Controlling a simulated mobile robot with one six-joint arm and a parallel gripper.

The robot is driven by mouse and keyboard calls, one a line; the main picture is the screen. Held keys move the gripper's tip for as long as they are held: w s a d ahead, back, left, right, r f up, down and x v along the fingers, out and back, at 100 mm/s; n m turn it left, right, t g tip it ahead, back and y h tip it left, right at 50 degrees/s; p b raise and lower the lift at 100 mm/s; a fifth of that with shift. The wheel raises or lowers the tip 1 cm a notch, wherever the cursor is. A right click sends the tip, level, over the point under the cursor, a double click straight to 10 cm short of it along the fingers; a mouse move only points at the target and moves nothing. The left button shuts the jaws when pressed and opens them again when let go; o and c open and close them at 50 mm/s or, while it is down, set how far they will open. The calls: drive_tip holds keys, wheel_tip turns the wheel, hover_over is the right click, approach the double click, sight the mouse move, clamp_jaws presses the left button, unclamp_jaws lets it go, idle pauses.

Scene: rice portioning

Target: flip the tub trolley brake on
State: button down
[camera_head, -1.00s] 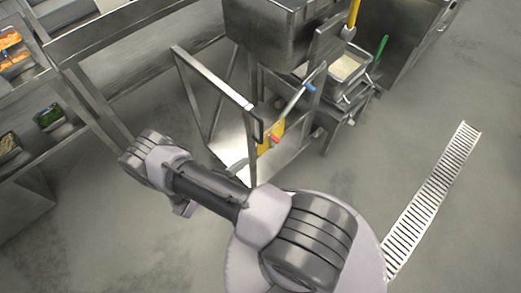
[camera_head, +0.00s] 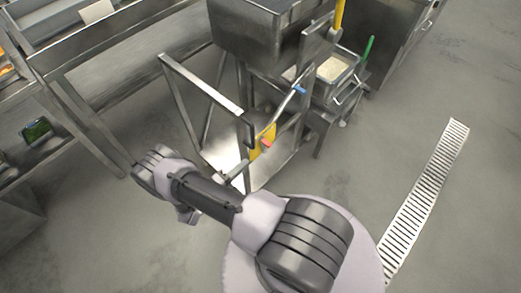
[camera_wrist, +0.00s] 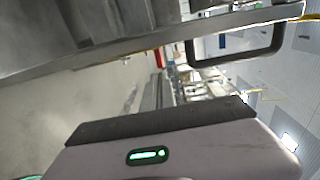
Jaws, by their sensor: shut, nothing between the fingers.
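The trolley, a steel frame with an upright handle loop (camera_head: 203,84) and a low bright deck (camera_head: 222,158), stands at the middle of the head view. On its near side are a yellow plate (camera_head: 256,149), a red-tipped part (camera_head: 266,143) and a slanted bar with a blue end (camera_head: 299,90). I cannot tell for sure which is the brake or how it is set. My gripper (camera_wrist: 165,122) shows in the wrist view as a pale housing with a dark front edge, shut and empty. No contact shows.
A steel tub (camera_head: 255,35) stands behind the trolley, with a rice pan (camera_head: 332,70) to its right. Steel shelving (camera_head: 85,95) lines the left. A floor drain grate (camera_head: 425,205) lies right. The floor between trolley and grate is clear.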

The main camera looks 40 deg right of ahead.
drive_tip(key=d+b, duration=0.1)
drive_tip(key=d, duration=0.9)
drive_tip(key=shift+w+f, duration=0.3)
drive_tip(key=shift+w+d+r+b, duration=0.1)
drive_tip(key=shift+d+r+b, duration=0.2)
drive_tip(key=shift+d+b, duration=0.35)
drive_tip(key=p, duration=0.3)
approach(267, 143)
drive_tip(key=a+r, duration=0.2)
drive_tip(key=a, duration=0.4)
drive_tip(key=shift+s+r, duration=0.1)
drive_tip(key=shift+s, duration=0.15)
